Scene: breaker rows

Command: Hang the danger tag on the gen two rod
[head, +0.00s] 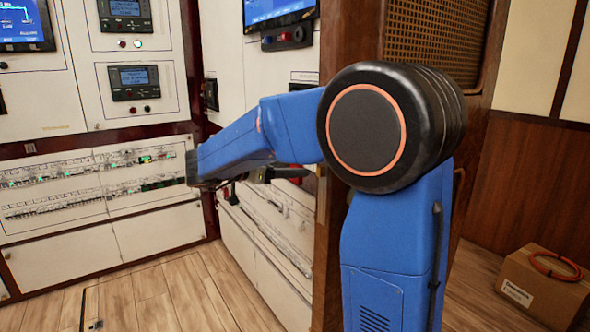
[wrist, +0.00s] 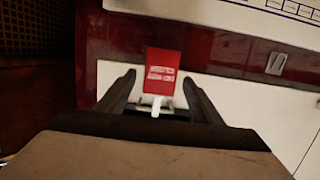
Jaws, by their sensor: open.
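The danger tag (wrist: 161,70) is a small red plate with white lettering, in the middle of the wrist view. A pale strip and a small metal piece (wrist: 150,101) show at its lower edge. Whether the tag hangs on that piece cannot be told. My gripper (wrist: 158,82) is open, with one dark finger on each side of the tag and a visible gap to both. In the head view my gripper (head: 268,175) is small and partly hidden by my blue arm, near the white side panels. I cannot make out the gen two rod in either view.
A dark red glossy ledge (wrist: 215,52) runs behind the tag, with white panels around it. A small grey fitting (wrist: 276,63) sits to the right. Breaker rows (head: 90,185) line the left wall. A cardboard box (head: 535,290) stands on the floor at right.

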